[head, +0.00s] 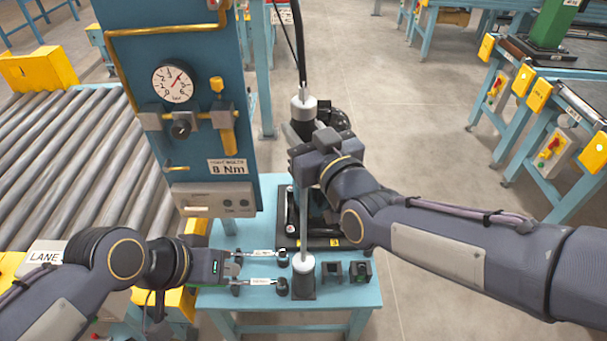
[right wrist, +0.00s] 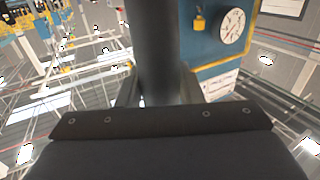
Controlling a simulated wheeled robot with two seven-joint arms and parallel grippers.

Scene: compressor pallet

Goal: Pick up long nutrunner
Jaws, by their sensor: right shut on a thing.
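The long nutrunner (head: 304,108) stands upright beside the blue panel, with a grey collar on top and a dark cable rising from it. Its long thin shaft (head: 304,215) runs down to a pale collar at a dark holder (head: 302,285) on the small blue table. I cannot tell whether the lower end is seated in the holder. My right gripper (head: 305,168) is shut on the nutrunner's dark body. In the right wrist view the dark body (right wrist: 155,45) stands between the fingers (right wrist: 158,88).
Two small black blocks (head: 360,271) sit right of the holder. A blue panel with a gauge (head: 173,82) stands left. A roller conveyor (head: 80,150) is at far left. Open floor lies right.

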